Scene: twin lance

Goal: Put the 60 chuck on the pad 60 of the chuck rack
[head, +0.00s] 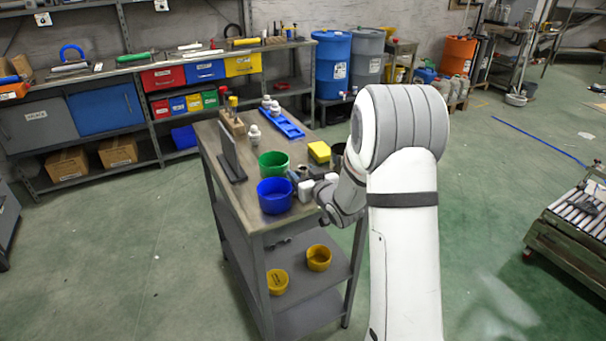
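A long blue rack-like tray (287,125) lies at the back right of the grey workbench (225,160). I cannot read any pad numbers, so I cannot tell which spot is pad 60. Small white-and-grey pieces that look like chucks stand at the tray's far end (275,107), and another (254,134) stands apart on the bench to its left. No 60 mark is legible. My gripper (306,188) is low over the bench's front right, beside the blue bin. My arm hides part of it, and its fingers and anything between them are unclear.
A blue bin (274,196), a green bin (273,164), a dark upright panel (231,158), a yellow block (319,151) and a wooden holder (231,124) stand on the bench. Yellow bowls (319,258) sit on the shelf below. Open floor lies left of the bench.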

